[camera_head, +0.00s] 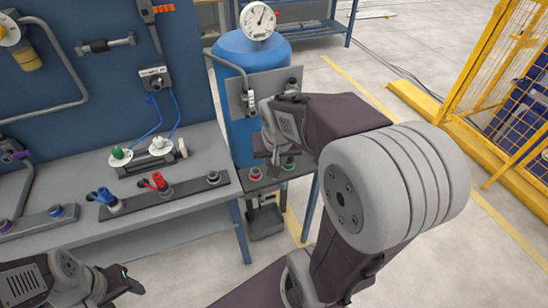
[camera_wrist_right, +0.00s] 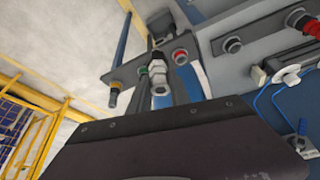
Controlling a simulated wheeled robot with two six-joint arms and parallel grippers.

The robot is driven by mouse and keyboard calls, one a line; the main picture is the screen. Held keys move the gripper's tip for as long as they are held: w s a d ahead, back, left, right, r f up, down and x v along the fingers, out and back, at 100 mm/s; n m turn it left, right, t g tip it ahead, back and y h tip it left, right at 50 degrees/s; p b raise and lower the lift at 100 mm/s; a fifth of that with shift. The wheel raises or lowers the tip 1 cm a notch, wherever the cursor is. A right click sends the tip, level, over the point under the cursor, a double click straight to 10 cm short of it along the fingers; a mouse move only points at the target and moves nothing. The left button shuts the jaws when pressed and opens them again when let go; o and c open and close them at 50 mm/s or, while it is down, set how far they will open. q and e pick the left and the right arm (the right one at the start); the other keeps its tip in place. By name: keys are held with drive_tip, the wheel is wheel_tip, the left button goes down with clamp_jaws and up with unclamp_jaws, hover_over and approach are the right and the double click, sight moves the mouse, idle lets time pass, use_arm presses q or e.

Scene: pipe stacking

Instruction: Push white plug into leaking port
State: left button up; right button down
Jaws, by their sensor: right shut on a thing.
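My right gripper (camera_head: 268,155) is low in front of the blue tank, above a small grey shelf. It is shut on a pale, silver-white stepped piece, seen in the right wrist view as the white plug (camera_wrist_right: 158,72). The plug sits between a green-ringed port (camera_wrist_right: 143,72) and a red-ringed port (camera_wrist_right: 180,55). In the head view the gripper hides it. I cannot tell how deep it sits or which port leaks. My left gripper (camera_head: 131,280) is at the lower left, apart from the bench; its jaw opening is unclear.
The workbench (camera_head: 215,146) carries a port strip with a blue fitting (camera_head: 106,197) and a red fitting (camera_head: 159,181). A small off-white cylinder (camera_head: 183,148) stands behind. The blue tank (camera_head: 240,50) bears a gauge (camera_head: 257,20). A yellow fence (camera_head: 500,70) stands right, with open floor before it.

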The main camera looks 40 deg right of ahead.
drive_tip(key=shift+r+p, duration=3.75)
drive_tip(key=shift+r, duration=0.35)
drive_tip(key=shift+f, duration=0.1)
